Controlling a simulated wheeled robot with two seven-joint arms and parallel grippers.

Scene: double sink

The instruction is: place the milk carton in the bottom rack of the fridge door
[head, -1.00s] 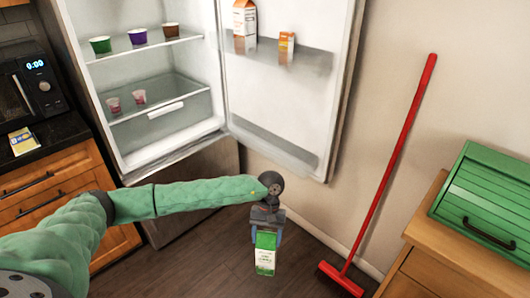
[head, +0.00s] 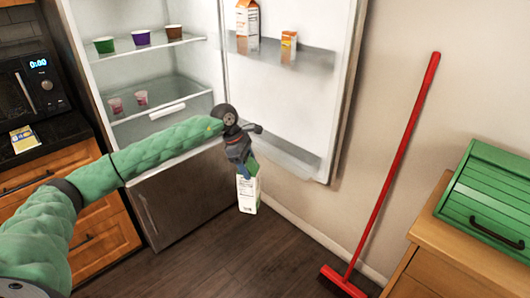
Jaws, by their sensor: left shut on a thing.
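The milk carton (head: 247,196), white with green, hangs below my left gripper (head: 246,170), which is shut on its top. The carton is roughly upright, slightly tilted, above the floor. The fridge door (head: 285,100) stands open on the right of the fridge. Its bottom rack (head: 290,158) looks empty; its left end is partly hidden behind my left gripper. In the picture the carton is just below and left of that rack; I cannot tell its depth from the door. My right gripper is not in view.
The door's upper rack (head: 315,62) holds an orange-and-white carton (head: 247,20) and a small orange box (head: 289,46). Cups stand on the fridge shelves. A red broom (head: 394,165) leans on the wall. A wooden cabinet with a green bread box (head: 490,200) is at right.

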